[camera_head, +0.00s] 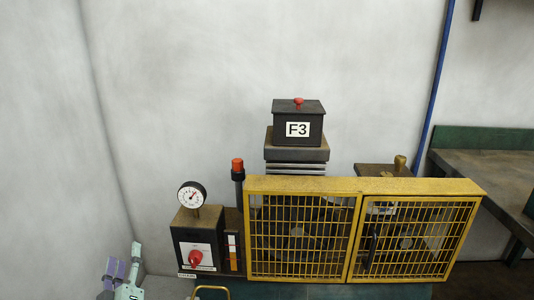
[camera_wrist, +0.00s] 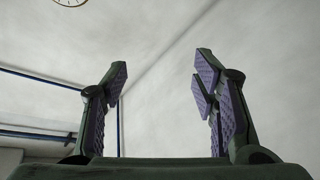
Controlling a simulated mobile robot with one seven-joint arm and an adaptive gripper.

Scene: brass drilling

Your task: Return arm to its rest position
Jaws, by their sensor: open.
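My gripper (camera_wrist: 160,75) is open and empty in the wrist view, its two fingers with purple pads standing well apart and nothing between them. In the head view, a part of my gripper (camera_head: 117,275) shows at the bottom left edge, apart from the machine. Most of my arm is outside the head view.
A machine with a closed yellow mesh guard (camera_head: 360,187) stands right of my gripper. Its dark control box (camera_head: 185,250) with a red knob and a dial gauge (camera_head: 191,195) is nearest. A workbench (camera_head: 490,170) is far right. Bare wall lies above my gripper.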

